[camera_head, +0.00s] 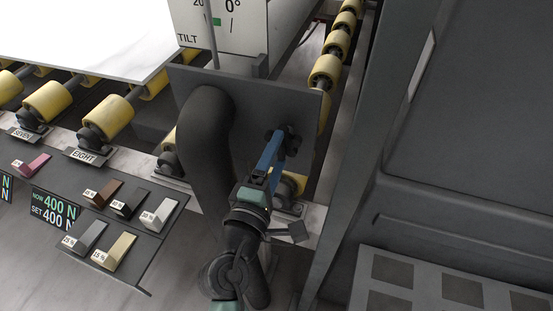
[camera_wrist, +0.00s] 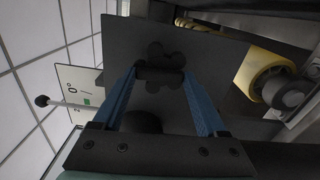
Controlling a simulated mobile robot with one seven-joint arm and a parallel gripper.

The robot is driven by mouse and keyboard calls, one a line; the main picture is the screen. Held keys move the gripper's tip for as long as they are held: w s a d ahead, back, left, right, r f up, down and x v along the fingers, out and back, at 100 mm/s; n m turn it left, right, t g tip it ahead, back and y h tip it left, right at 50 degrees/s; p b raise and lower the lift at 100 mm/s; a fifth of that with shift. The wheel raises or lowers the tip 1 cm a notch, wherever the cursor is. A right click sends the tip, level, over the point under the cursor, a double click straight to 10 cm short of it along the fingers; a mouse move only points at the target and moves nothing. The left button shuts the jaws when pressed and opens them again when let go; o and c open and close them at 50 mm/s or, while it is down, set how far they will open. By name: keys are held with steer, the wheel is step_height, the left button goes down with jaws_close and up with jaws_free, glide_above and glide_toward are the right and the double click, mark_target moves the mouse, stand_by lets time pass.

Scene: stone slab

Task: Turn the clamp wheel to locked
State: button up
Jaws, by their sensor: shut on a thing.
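The clamp wheel (camera_wrist: 156,49) is a black lobed knob on a dark upright plate (camera_wrist: 205,45). In the head view a small dark part of the wheel (camera_head: 291,131) shows beyond my blue fingers. My gripper (camera_wrist: 160,75) reaches straight at the plate, with one blue finger on each side of the wheel's middle. It is shut on the wheel, and the lobes show above and below the fingertips. In the head view my gripper (camera_head: 279,142) points up at the plate's right part. No locked mark shows on the wheel.
A thick dark curved tube (camera_head: 207,130) stands left of my gripper. Yellow rollers (camera_head: 105,118) and a white slab (camera_head: 90,35) lie to the left. A panel of coloured switches (camera_head: 120,225) is at lower left. A dark post (camera_head: 360,130) rises close on the right.

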stand_by(0.4)
steer(key=o, duration=1.3)
steer(key=b+v, duration=0.2)
steer(key=v, duration=1.1)
